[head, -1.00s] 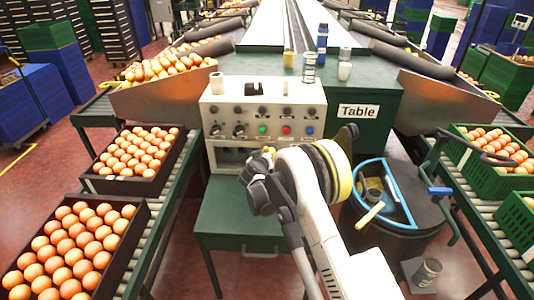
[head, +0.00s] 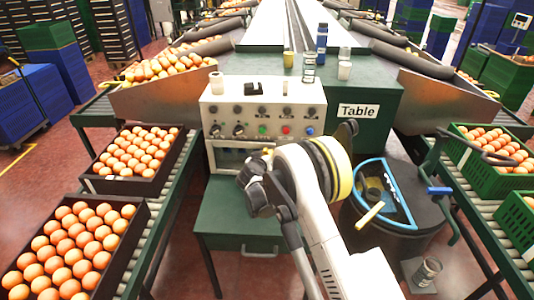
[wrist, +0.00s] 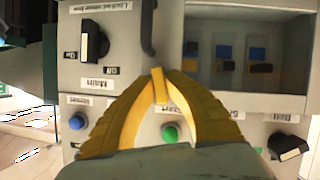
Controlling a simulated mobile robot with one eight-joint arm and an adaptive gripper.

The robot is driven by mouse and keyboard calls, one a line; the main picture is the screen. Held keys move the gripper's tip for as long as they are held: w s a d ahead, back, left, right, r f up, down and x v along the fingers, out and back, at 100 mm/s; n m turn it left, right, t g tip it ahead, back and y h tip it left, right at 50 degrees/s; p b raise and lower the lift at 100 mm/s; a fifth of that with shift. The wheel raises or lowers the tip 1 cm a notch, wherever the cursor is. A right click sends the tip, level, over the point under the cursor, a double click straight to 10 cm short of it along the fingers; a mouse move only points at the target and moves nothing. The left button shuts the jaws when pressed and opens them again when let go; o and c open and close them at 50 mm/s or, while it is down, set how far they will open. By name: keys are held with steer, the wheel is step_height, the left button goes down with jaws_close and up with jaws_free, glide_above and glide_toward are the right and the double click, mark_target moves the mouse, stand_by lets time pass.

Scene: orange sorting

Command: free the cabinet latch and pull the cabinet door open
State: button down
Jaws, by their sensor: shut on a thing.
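The cabinet (head: 217,105) is the grey control box on the green table. Its windowed door (head: 226,144) is in the lower front. In the wrist view, the window (wrist: 213,88) is at upper right, with blue, yellow and black parts behind it. A dark upright handle (wrist: 148,28) is left of it. My gripper (wrist: 158,76) has its yellow fingers closed together on a small tan piece (wrist: 160,92), which looks like the latch, just below the handle. My gripper's tip is mostly hidden behind my arm in the head view. How far the door stands open is unclear.
Knobs and coloured buttons, including a green one (wrist: 170,132), sit close around my fingers. Cups and a blue bottle (head: 322,38) stand on and behind the cabinet. A dark bin (head: 395,232) is right of my arm. Egg trays (head: 130,186) lie on the left conveyor.

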steer(key=s+a+m+g+h, duration=0.1)
steer(key=s+a+m+h, duration=0.2)
steer(key=s, duration=0.6)
steer(key=shift+s+a+h+b, duration=0.15)
steer(key=shift+a+h+b, duration=0.15)
steer(key=shift+a+b, duration=0.05)
steer(key=c, duration=1.4)
jaws_free()
steer(key=v, duration=1.2)
steer(key=shift+r, duration=0.1)
